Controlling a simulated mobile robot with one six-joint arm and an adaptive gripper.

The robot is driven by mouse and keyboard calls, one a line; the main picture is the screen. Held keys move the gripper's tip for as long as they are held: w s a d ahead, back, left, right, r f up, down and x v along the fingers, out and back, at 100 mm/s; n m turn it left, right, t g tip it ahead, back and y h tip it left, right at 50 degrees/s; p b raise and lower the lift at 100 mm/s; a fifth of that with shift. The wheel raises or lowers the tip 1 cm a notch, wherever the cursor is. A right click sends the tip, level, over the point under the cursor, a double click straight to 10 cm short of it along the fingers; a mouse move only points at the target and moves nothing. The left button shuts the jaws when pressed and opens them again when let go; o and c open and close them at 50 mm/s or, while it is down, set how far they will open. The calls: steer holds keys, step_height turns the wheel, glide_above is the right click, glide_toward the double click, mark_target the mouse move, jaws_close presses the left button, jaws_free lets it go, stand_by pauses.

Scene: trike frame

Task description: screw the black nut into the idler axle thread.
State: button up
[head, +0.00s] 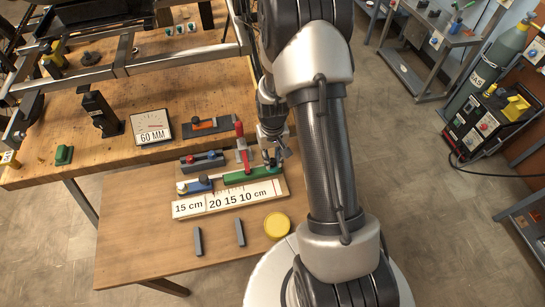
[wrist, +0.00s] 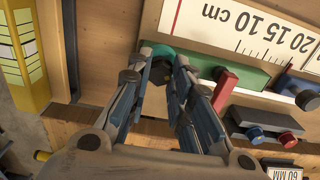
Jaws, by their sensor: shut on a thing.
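My gripper (wrist: 163,62) has its fingers closed around a small dark piece, which looks like the black nut (wrist: 160,71), beside a teal-green part (wrist: 168,52) at the end of the green bar (wrist: 241,71). In the head view my gripper (head: 271,156) is at the right end of the green bar (head: 247,175) on the measuring board; the nut is hard to make out there. I cannot identify the idler axle thread with certainty in either view.
A red upright handle (head: 241,145) stands close left of my gripper. The measuring board (head: 182,212) carries a blue block (head: 197,186). Two grey bars (head: 198,241) and a yellow disc (head: 277,225) lie in front. Metal frame tubes (head: 85,75) span the table behind.

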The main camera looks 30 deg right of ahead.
steer(key=o, duration=0.6)
steer(key=shift+n, duration=0.9)
steer(key=shift+n, duration=0.8)
steer(key=shift+n, duration=0.9)
